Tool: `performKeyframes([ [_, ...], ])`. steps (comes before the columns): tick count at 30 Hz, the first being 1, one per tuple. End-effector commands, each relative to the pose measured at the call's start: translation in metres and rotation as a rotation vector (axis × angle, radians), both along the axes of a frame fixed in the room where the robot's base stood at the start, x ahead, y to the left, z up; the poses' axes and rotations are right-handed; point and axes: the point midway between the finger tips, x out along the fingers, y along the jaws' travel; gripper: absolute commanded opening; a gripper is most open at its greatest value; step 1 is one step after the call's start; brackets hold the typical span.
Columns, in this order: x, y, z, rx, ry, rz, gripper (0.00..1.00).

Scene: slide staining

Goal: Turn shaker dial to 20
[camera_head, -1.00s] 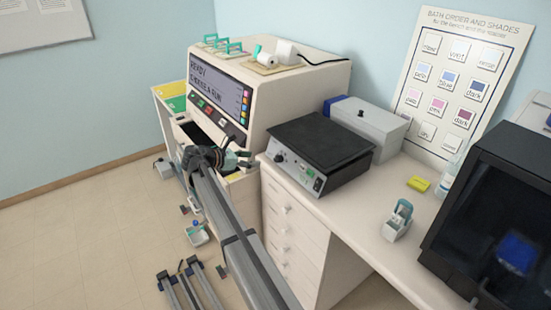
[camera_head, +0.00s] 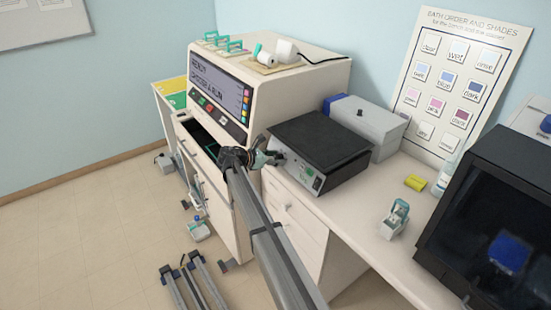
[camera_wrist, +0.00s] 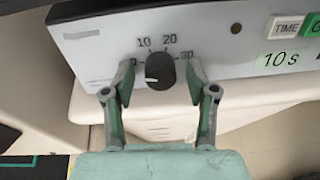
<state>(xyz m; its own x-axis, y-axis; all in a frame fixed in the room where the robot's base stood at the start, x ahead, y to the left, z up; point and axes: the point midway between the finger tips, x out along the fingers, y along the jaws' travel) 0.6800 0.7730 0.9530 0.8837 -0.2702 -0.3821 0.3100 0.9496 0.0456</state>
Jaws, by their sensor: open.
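The shaker (camera_head: 325,140) is a dark flat-topped box with a grey front panel, on the bench right of the big stainer. In the wrist view its black round dial (camera_wrist: 160,71) has marks 0, 10, 20 and 30 around it. The dial's white pointer line lies at its left, toward the 0. My gripper (camera_wrist: 160,76) is open, with one fingertip on each side of the dial and visible gaps between. In the head view my gripper (camera_head: 272,157) is at the left end of the shaker's front panel and hides the dial there.
A TIME button (camera_wrist: 286,27) and a 10 s label (camera_wrist: 283,60) sit right of the dial. The stainer (camera_head: 285,95) stands close on the left, with an open drawer below its panel.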

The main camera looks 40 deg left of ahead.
Motion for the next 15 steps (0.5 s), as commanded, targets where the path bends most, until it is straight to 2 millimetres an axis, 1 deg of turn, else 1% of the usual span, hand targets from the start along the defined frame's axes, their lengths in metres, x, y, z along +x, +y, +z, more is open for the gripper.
performKeyframes([
  [2, -0.0001, -0.0001, -0.0001, 0.0, 0.0, 0.0, 0.57],
  [3, 0.0, -0.0001, 0.0, 0.0, 0.0, 0.0, 0.5],
  [5, -0.0001, 0.0, 0.0, 0.0, 0.0, 0.0, 0.29],
  [6, -0.0001, 0.0, 0.0, 0.0, 0.0, 0.0, 0.15],
  [7, -0.0001, 0.0, 0.0, 0.0, 0.0, 0.0, 0.04],
  [8, -0.0001, -0.0001, 0.0, 0.0, 0.0, 0.0, 0.0],
  [15, 0.0001, 0.0, -0.0003, 0.005, -0.002, -0.002, 0.0],
])
